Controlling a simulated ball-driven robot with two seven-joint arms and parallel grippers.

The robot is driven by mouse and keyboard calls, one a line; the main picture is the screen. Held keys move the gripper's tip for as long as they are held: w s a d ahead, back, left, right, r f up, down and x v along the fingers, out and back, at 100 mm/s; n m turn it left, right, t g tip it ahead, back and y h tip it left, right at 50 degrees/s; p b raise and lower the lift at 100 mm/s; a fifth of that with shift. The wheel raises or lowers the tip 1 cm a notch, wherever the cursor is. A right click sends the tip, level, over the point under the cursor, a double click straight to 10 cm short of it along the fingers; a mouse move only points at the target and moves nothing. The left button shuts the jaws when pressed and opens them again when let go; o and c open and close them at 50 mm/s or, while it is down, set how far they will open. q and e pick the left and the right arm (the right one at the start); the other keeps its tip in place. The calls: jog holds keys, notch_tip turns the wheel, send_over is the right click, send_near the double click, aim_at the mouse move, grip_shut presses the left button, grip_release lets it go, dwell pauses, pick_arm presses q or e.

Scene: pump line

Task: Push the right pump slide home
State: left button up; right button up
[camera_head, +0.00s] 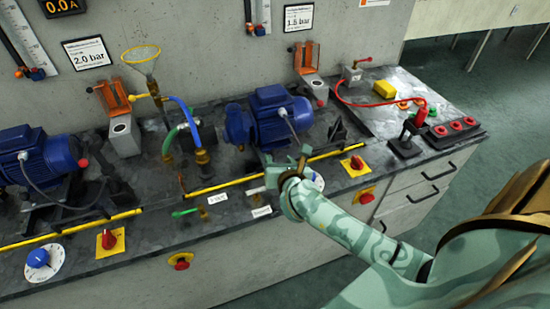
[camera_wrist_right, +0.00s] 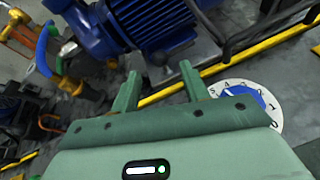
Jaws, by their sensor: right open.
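The right pump (camera_head: 270,116) is a blue motor on a dark mount on the bench, behind a yellow rail (camera_head: 335,152). In the right wrist view the pump (camera_wrist_right: 140,22) fills the top middle, with the rail (camera_wrist_right: 225,65) in front of it. My right gripper (camera_head: 300,158) is open in front of the pump. The slide under the pump is mostly hidden. My left gripper is out of view.
A second blue pump (camera_head: 38,158) stands at the left. Hoses and a yellow-ringed funnel (camera_head: 141,54) are between the pumps. A white dial (camera_wrist_right: 238,104) sits just right of my gripper. Red switches (camera_head: 357,162) line the front edge. A red-button box (camera_head: 455,130) stands at the right.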

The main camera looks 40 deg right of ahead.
aim_at(275, 155)
jog(key=x, duration=0.4)
jog(key=shift+b, duration=0.4)
